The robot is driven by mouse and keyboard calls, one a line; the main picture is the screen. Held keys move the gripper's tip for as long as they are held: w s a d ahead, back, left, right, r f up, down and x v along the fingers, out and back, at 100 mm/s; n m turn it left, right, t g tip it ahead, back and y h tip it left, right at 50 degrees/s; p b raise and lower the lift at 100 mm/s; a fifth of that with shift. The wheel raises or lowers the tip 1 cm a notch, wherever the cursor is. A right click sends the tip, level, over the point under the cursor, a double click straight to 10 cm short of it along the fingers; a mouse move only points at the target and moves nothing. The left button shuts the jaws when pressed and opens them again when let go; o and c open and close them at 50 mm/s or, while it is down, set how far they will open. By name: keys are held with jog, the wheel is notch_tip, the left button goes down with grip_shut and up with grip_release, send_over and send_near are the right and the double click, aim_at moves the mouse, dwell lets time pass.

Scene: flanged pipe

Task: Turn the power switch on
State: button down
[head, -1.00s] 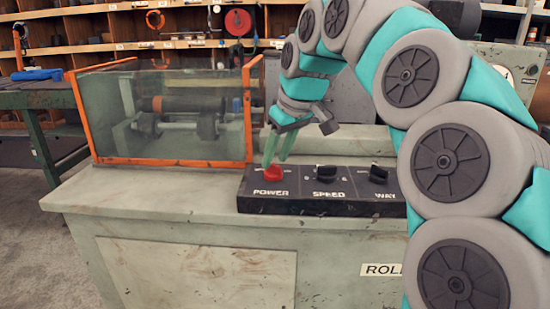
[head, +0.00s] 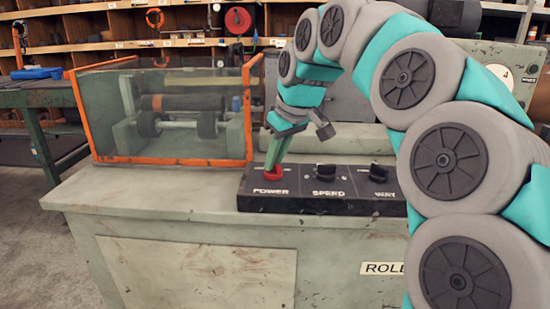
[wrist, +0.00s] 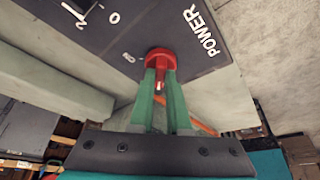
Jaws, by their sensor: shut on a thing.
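The red power switch (head: 272,173) is a round knob on the black control panel (head: 310,207), above the white word POWER. My gripper (head: 272,166) has come down on it from above, with its green fingers on the knob. In the wrist view the two green fingers (wrist: 161,82) are shut on the red knob (wrist: 159,56), one on each side of its raised grip. A small white mark shows on the grip.
Black SPEED (head: 326,172) and WAY (head: 378,174) knobs sit to the right on the same panel. An orange-framed clear guard (head: 165,162) over rollers stands to the left on the machine top. The bench top in front of the guard is clear.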

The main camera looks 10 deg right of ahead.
jog(key=shift+m, duration=0.3)
jog(key=m+h+b, duration=0.1)
jog(key=m+b, duration=0.1)
jog(key=m, duration=0.1)
jog(key=shift+f+t+h, duration=0.1)
jog(key=shift+t+h, duration=0.2)
jog(key=m, duration=0.2)
jog(key=m+h, duration=0.1)
jog(key=m, duration=0.2)
jog(key=shift+a+h+b, duration=0.2)
jog(key=shift+h+b, duration=0.1)
jog(key=shift+b, duration=0.05)
jog(key=m, duration=0.2)
jog(key=m+g+h, duration=0.1)
jog(key=m, duration=0.1)
jog(key=shift+w+a+h, duration=0.1)
jog(key=shift+h, duration=0.2)
jog(key=m+g+h+p, duration=0.1)
jog(key=m, duration=0.4)
jog(key=shift+a, duration=0.1)
jog(key=shift+m+g, duration=0.3)
jog(key=c, duration=0.9)
grip_release()
